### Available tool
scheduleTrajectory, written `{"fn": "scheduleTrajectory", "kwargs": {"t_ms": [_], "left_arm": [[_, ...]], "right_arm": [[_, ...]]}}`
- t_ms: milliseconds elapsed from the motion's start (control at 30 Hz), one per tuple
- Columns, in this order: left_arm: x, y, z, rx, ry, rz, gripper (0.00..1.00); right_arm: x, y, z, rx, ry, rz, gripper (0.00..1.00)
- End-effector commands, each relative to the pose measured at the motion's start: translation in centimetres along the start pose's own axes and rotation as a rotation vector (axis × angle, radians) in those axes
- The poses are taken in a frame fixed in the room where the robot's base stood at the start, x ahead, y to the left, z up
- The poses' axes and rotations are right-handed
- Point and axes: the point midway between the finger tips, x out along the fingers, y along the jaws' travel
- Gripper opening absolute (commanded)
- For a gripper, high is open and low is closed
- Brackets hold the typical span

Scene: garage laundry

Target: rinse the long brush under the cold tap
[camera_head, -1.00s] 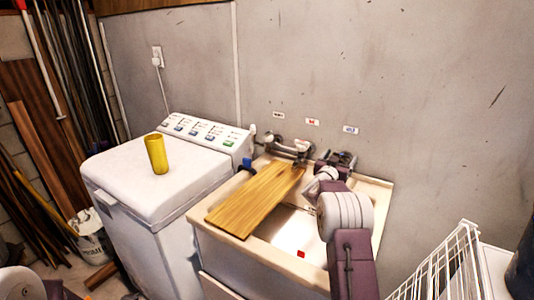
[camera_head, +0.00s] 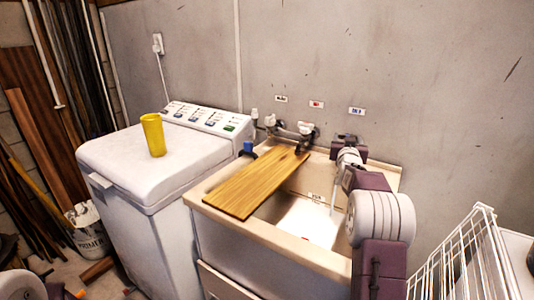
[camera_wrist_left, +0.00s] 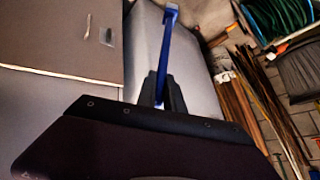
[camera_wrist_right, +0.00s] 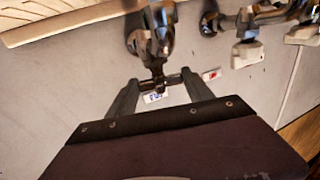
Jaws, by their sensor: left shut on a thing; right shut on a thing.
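The long brush (camera_wrist_left: 165,55) has a blue handle and shows in the left wrist view, where my left gripper (camera_wrist_left: 163,92) is shut on it. The left gripper is outside the head view. The cold tap (camera_head: 349,142) is the right-hand tap on the wall, below a blue-marked label (camera_head: 356,111). My right gripper (camera_wrist_right: 157,83) is shut on the tap's handle, in front of the same label in the right wrist view. In the head view my right arm hides part of the tap. A thin pale streak below the tap looks like running water (camera_head: 334,190).
The sink (camera_head: 265,232) has a wooden board (camera_head: 255,183) across its left part; its right part is open. A blue object (camera_head: 248,148) stands at its back left rim. A washing machine (camera_head: 150,165) bears a yellow cup (camera_head: 153,134). A white wire rack (camera_head: 470,255) stands right.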

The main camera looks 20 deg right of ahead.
Motion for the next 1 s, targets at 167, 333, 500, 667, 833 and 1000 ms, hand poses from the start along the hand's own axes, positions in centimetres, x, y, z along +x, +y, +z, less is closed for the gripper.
{"fn": "scheduleTrajectory", "kwargs": {"t_ms": [167,333,500,667,833,1000], "left_arm": [[-0.1,0.0,-0.1,0.000,0.000,0.000,0.00],[-0.1,0.0,-0.1,0.000,0.000,0.000,0.00],[-0.1,0.0,-0.1,0.000,0.000,0.000,0.00],[-0.1,0.0,-0.1,0.000,0.000,0.000,0.00],[0.1,0.1,0.1,0.000,0.000,0.000,0.00],[0.5,0.2,0.3,0.000,0.000,0.000,0.00]], "right_arm": [[0.0,0.0,-0.2,-0.003,-0.001,-0.003,0.20],[0.0,0.0,-0.1,-0.003,-0.001,-0.003,0.74],[0.0,0.0,-0.1,-0.003,-0.002,-0.002,0.82],[0.0,0.0,-0.1,-0.003,-0.002,-0.002,0.82],[-1.3,0.0,0.0,-0.003,-0.003,-0.002,0.82],[-4.8,0.0,-0.1,-0.003,-0.003,-0.003,0.82]]}}
